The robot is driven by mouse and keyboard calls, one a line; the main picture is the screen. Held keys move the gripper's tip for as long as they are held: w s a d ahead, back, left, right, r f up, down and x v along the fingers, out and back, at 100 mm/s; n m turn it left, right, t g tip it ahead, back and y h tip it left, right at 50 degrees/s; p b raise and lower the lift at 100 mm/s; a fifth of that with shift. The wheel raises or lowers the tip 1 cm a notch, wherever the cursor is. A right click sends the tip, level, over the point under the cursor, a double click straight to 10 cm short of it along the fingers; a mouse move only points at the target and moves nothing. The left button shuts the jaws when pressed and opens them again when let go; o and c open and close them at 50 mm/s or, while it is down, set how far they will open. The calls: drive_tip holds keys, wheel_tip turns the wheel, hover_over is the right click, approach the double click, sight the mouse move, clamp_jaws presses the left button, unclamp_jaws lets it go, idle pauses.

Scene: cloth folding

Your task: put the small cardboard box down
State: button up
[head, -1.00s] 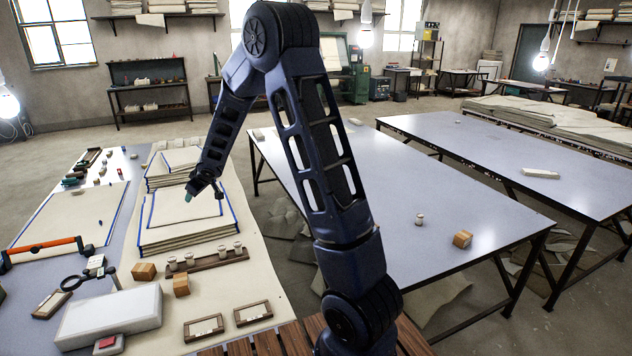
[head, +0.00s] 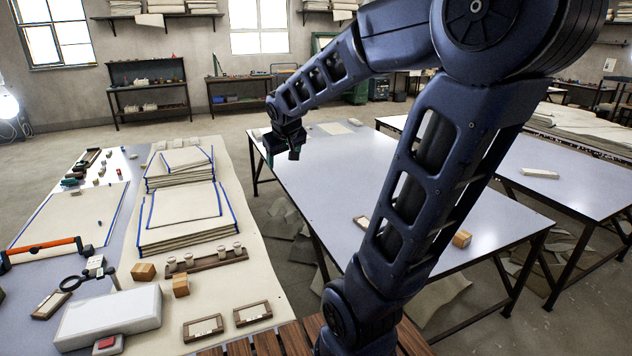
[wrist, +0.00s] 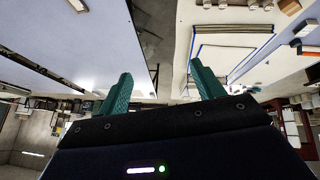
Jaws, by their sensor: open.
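One small cardboard box (head: 462,239) sits on the right part of the middle table (head: 480,215) in the head view. Two similar small brown boxes stand on the left table, one box (head: 143,271) left of the other box (head: 181,285). I cannot tell which one the task means. My gripper (head: 290,155) is over the far left part of the middle table, away from all three. In the wrist view its teal fingers (wrist: 162,85) are spread apart, with no object between them.
Folded cloth stacks (head: 186,240) lie on the left table, with a wooden rack (head: 205,261) holding spools in front. Much of the middle table is bare. A floor gap separates the tables.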

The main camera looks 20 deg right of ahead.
drive_tip(key=s+d+m+g+y, duration=0.1)
drive_tip(key=s+d+m+g, duration=0.1)
drive_tip(key=s, duration=1.6)
drive_tip(key=shift+d, duration=0.3)
